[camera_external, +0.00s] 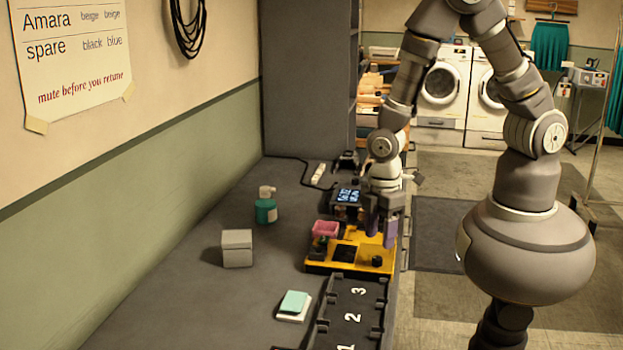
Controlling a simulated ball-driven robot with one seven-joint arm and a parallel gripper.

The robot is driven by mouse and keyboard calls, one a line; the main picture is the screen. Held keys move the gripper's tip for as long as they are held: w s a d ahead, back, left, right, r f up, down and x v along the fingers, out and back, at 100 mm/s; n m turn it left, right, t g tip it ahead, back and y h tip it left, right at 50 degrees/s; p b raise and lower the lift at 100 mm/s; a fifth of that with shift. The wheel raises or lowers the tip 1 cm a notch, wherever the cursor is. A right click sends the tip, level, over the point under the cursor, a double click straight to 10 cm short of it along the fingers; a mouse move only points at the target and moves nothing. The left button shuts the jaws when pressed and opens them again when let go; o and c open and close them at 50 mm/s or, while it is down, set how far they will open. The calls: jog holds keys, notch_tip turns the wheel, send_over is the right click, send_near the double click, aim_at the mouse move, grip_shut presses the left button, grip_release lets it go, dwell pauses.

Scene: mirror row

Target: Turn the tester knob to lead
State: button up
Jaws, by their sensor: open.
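A yellow box (318,267), which looks like the tester, sits on the grey counter. A small black knob (377,261) stands on its right front part. A dark square patch shows in the middle of its top. No label or pointer on the knob can be read. My gripper (381,231) points down over the back right part of the box, behind the knob, with its fingers apart. I see nothing between the fingers. Whether the fingertips touch the box cannot be told. The gripper hides part of the box's back right side.
A black rack (352,318) numbered 1, 2, 3 lies in front. A lit display (348,195) stands behind. A grey cube (237,248), teal jar (266,211) and teal-topped pad (294,304) are left, with free counter around.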

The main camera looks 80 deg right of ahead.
aim_at(378, 258)
notch_tip(378, 258, down, 6)
jog(key=shift+r+b, duration=0.15)
jog(key=shift+b, duration=1)
jog(key=shift+c, duration=0.4)
grip_shut()
